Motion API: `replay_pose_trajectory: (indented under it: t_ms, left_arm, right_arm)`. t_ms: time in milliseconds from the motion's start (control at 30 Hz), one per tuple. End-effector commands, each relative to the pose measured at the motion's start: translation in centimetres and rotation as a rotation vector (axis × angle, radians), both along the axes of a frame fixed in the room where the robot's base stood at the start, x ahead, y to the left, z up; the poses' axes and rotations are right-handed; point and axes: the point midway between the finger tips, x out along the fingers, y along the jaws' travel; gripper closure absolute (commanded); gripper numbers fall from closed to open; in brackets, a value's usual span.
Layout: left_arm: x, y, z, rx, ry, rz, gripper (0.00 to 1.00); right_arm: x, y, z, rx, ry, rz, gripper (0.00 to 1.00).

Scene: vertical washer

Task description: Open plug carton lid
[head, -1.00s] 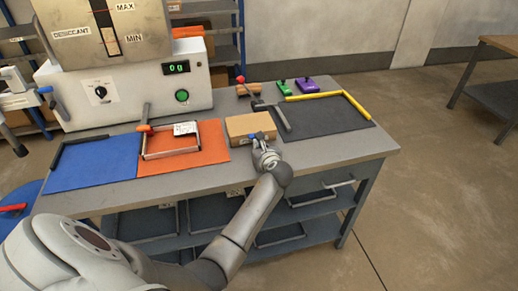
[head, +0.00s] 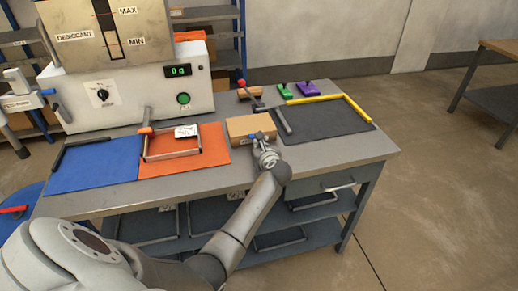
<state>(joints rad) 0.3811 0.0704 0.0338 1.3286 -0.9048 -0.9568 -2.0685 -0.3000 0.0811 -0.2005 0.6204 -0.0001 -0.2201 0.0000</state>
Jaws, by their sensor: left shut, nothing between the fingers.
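The plug carton (head: 251,126) is a small closed brown cardboard box on the grey workbench, between the orange mat and the dark grey mat. Its top looks flat. My left gripper (head: 256,138) is at the carton's front side, close to its front top edge. Its fingers are shut with nothing between them. I cannot tell whether the fingertips touch the cardboard; the wrist partly hides the carton's front. My right gripper is not in view.
An orange mat (head: 213,155) with a metal frame lies left of the carton, beside a blue mat (head: 95,165). A dark grey mat (head: 325,118) with yellow edging lies right. A desiccant machine (head: 125,90) stands behind. The bench strip before the carton is clear.

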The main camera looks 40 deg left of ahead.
Motion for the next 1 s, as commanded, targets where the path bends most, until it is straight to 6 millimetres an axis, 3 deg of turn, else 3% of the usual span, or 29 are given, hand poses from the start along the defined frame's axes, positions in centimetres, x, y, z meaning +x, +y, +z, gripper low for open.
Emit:
replay_pose_trajectory:
  t_ms: [33,200,1000]
  left_arm:
    - [-0.3,0.3,-1.0,-0.007,0.017,0.006,1.0]
    - [-0.2,0.5,-1.2,-0.009,0.017,0.008,1.0]
    - [-0.4,0.5,-0.6,-0.008,0.021,0.01,1.0]
  right_arm:
    - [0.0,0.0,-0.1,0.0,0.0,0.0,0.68]
    - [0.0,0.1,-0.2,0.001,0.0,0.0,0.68]
    - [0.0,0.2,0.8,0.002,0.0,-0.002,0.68]
